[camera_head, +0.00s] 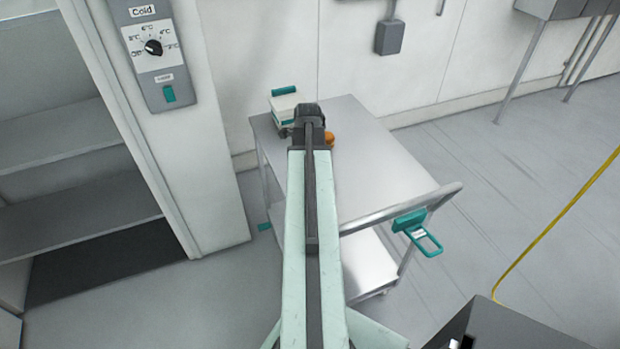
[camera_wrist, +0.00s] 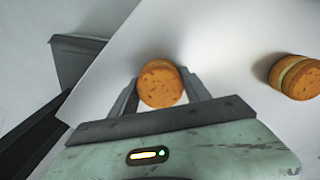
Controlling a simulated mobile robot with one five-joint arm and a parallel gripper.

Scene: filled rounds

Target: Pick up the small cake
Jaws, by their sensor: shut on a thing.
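A small orange-brown round cake (camera_wrist: 160,85) sits between the two fingers of my gripper (camera_wrist: 159,78) in the wrist view. The fingers are shut on its sides; whether it touches the cart top below cannot be told. A second orange round cake with a pale filling band (camera_wrist: 297,77) lies apart at the right of the wrist view. In the head view my gripper (camera_head: 308,115) is over the far part of the metal cart and hides its fingers. An orange round (camera_head: 329,138) shows just right of it there.
The steel cart (camera_head: 375,165) has a raised handle bar at its near right, with a teal tag (camera_head: 418,232). A white and teal box (camera_head: 285,103) stands at its far left corner. An open shelved cabinet (camera_head: 70,140) is at left. The cart top's right side is clear.

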